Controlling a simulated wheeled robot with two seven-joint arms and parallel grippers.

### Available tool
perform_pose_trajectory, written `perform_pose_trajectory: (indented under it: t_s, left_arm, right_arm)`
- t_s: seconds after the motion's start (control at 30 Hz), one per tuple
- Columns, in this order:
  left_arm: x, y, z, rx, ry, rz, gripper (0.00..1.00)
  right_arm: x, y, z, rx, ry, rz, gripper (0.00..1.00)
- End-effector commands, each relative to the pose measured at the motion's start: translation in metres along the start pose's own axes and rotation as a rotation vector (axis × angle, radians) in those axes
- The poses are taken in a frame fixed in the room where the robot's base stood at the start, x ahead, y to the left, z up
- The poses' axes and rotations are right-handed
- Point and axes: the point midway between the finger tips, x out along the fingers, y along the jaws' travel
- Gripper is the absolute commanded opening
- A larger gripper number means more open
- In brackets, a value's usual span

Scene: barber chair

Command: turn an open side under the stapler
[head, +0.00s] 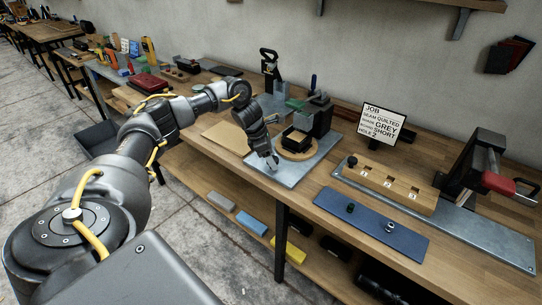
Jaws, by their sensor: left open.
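The stapler (319,118) seems to be the dark upright unit at the back of a grey metal plate (290,174) on the bench. In front of it is a round wooden turntable (298,155). A small black square piece (293,141) sits on the turntable, close to the stapler; I cannot tell which of its sides are open. My left gripper (272,163) is open and points down over the left part of the plate, beside the turntable's left edge. Whether it touches the turntable is too small to tell. My right gripper is out of view.
A job sign (381,123) stands behind a numbered wooden block (390,185). A blue mat (370,224) lies at the bench front. A red-handled press (480,175) stands at right. A brown board (228,134) lies left of the plate. Coloured pads lie on the shelf below.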

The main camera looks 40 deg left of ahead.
Motion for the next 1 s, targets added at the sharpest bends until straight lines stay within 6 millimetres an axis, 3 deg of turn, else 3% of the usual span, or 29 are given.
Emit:
perform_pose_trajectory:
  t_s: [0.17, 0.5, 1.0]
  left_arm:
    - [0.0001, 0.0, 0.0, 0.0, 0.0, 0.0, 0.61]
    - [-0.0001, 0.0, 0.0001, 0.0, 0.0, 0.0, 0.17]
    - [-0.0012, -0.0017, 0.0005, -0.14, 0.0, 0.059, 0.17]
  right_arm:
    - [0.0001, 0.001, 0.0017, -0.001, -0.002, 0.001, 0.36]
    - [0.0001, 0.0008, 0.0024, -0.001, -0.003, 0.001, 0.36]
    - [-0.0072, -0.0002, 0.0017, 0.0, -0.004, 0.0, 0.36]
